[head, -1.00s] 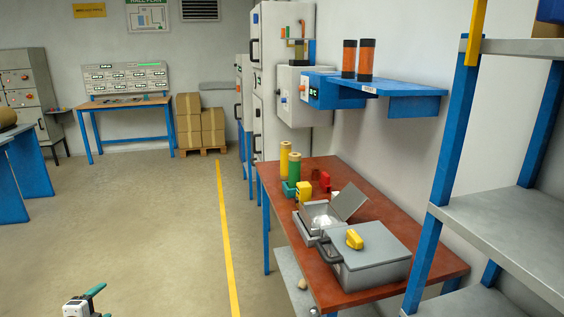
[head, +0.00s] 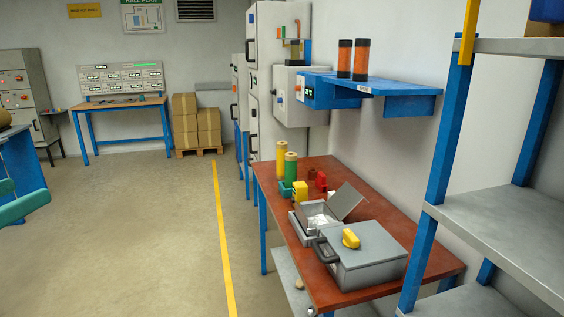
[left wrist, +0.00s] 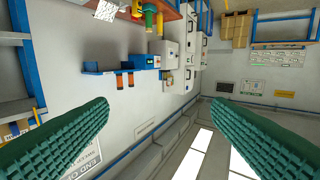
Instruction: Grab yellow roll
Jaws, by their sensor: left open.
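The yellow roll (head: 281,156) stands upright at the far left corner of the red-brown table, partly behind a green roll (head: 291,168). In the left wrist view the yellow roll (left wrist: 160,22) appears upside down near the top, beside the green roll (left wrist: 149,13). My left gripper (head: 32,188) shows at the left edge of the head view, with green ribbed fingers. In the wrist view the left gripper (left wrist: 160,103) is open, with nothing between its fingers. It is well apart from the roll. My right gripper is not in view.
The table (head: 408,214) also holds a grey lidded box (head: 365,262), an open grey box (head: 315,226) and small yellow and red parts. A blue wall shelf (head: 400,92) carries two orange-black cylinders. A shelving rack (head: 500,215) stands at the right. The floor left of the table is clear.

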